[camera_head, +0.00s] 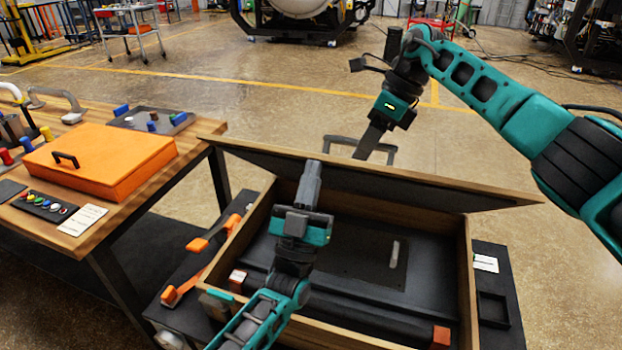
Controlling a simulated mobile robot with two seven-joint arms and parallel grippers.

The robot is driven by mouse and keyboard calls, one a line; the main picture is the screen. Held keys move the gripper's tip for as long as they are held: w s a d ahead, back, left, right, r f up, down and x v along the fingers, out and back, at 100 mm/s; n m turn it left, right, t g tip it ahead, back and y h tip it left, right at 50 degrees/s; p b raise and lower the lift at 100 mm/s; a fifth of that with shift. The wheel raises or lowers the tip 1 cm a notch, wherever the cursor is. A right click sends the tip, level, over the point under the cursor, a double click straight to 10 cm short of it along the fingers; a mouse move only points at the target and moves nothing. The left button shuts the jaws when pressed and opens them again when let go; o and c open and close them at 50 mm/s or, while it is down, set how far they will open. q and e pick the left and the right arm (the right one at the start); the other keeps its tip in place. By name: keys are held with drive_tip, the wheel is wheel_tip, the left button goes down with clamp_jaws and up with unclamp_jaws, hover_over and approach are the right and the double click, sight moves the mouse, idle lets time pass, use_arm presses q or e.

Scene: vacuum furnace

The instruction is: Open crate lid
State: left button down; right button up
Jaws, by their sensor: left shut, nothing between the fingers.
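The wooden crate (464,285) stands open at the centre. Its lid (440,187) is tilted up along the far side, with its dark inner face towards me. My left gripper (312,165) is shut and empty. Its fingers point up in front of the lid's inner face; I cannot tell whether they touch it. My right gripper (366,154) reaches down behind the lid's upper edge, and its fingertips are partly hidden there. I cannot tell its opening. A grey handle (340,139) shows behind the lid, beside the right gripper.
Inside the crate is a black panel (365,245) with a small pale piece (394,254). A workbench (110,235) at left bears an orange case (100,160) and small parts. A dark platform (512,325) with orange latches (183,284) surrounds the crate.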

drive_tip(key=shift+a+r, duration=0.1)
drive_tip(key=shift+r, duration=0.15)
